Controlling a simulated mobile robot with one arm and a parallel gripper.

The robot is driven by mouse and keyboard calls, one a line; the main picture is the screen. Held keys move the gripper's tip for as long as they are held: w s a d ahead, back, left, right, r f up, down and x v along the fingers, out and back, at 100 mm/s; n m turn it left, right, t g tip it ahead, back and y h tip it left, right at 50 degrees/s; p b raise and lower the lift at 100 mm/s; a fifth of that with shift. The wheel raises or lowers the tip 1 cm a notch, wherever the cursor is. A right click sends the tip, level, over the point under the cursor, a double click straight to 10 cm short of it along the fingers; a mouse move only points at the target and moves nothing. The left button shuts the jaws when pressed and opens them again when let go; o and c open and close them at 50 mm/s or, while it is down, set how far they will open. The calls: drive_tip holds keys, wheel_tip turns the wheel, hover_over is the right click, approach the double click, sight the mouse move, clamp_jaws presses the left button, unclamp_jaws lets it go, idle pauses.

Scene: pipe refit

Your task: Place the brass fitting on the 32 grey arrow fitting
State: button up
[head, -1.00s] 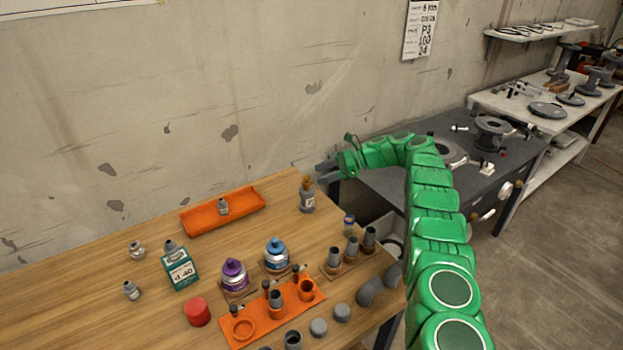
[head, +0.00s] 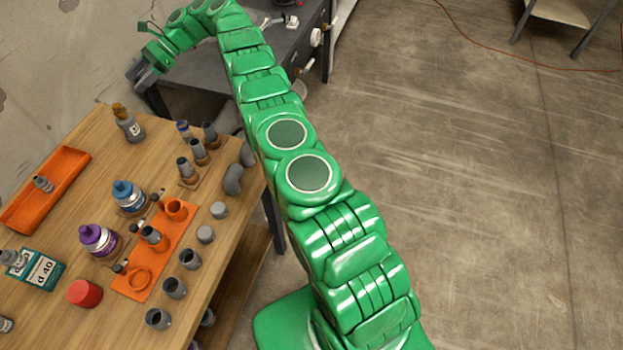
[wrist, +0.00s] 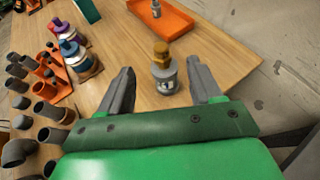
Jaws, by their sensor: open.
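The brass fitting (head: 119,110) sits on top of a grey fitting (head: 131,131), which stands upright near the back corner of the wooden table. The grey fitting has a pale label with dark marks that I cannot read clearly. In the wrist view the brass fitting (wrist: 161,52) is on the same grey fitting (wrist: 165,79), lined up between and beyond my fingertips. My gripper (head: 138,72) is open and empty, past the table's edge and apart from both fittings. The gap between the fingers shows in the wrist view (wrist: 160,70).
An orange tray (head: 77,160) with a small fitting lies along the wall. A dark workbench (head: 215,85) stands behind my arm.

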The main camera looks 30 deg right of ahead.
drive_tip(key=s+d+r+n+h, duration=0.3)
drive_tip(key=s+r, duration=0.5)
drive_tip(key=r, duration=0.4)
drive_tip(key=s+d+r+n+t+h, duration=0.1)
drive_tip(key=s+d+r+n, duration=0.15)
drive_tip(key=s, duration=0.55)
drive_tip(key=s+d+r+n+h, duration=0.1)
drive_tip(key=s+d+r+h, duration=0.15)
drive_tip(key=s, duration=0.55)
drive_tip(key=s+d+f+n+h, duration=0.1)
drive_tip(key=s+d, duration=0.4)
drive_tip(key=s, duration=0.8)
drive_tip(key=s+d+f+n+h, duration=0.1)
drive_tip(key=s+d+n+h, duration=0.2)
drive_tip(key=s, duration=1)
drive_tip(key=s+d+f+n+h, duration=0.2)
drive_tip(key=s+d+n, duration=0.2)
drive_tip(key=s+d, duration=0.5)
drive_tip(key=s, duration=0.4)
drive_tip(key=shift+s, duration=0.35)
